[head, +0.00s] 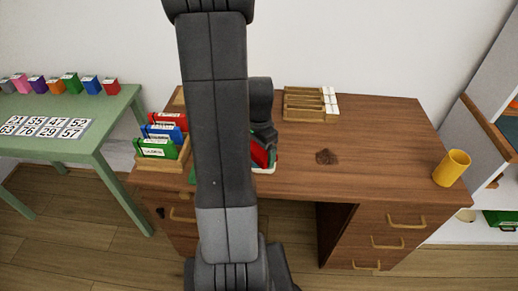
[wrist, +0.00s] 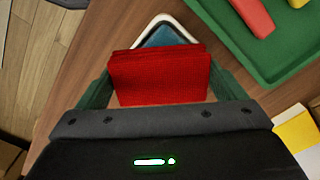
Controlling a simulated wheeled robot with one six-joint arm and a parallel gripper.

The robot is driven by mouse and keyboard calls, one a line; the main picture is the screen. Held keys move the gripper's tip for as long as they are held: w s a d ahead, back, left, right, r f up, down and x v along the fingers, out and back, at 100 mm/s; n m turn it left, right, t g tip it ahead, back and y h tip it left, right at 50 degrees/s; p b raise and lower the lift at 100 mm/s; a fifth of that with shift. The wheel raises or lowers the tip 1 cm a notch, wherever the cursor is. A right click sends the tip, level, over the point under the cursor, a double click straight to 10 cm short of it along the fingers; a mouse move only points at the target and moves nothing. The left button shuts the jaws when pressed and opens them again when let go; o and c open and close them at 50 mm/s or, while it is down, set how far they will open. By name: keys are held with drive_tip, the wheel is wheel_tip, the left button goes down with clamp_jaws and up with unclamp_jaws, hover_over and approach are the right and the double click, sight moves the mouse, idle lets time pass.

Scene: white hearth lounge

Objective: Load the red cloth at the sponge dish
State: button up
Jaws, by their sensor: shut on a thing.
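My gripper (wrist: 160,82) is shut on the red cloth (wrist: 160,75), a folded block with its flat face towards the wrist camera. In the head view the cloth (head: 259,153) shows just below the gripper, partly behind my arm. The sponge dish (wrist: 186,34), white-rimmed with a blue inside, lies beyond the cloth in the wrist view, and the cloth covers its near part. Its pale rim (head: 265,170) shows under the cloth in the head view. I cannot tell whether the cloth touches the dish.
A green tray (wrist: 285,65) with red and yellow pieces lies beside the dish. The desk's right middle is clear.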

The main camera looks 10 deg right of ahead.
sight(259, 151)
drive_tip(key=shift+f+b, duration=0.45)
drive_tip(key=shift+f, duration=0.15)
idle(1.2)
drive_tip(key=shift+r+p, duration=2.8)
drive_tip(key=shift+r, duration=0.8)
drive_tip(key=shift+f, duration=0.1)
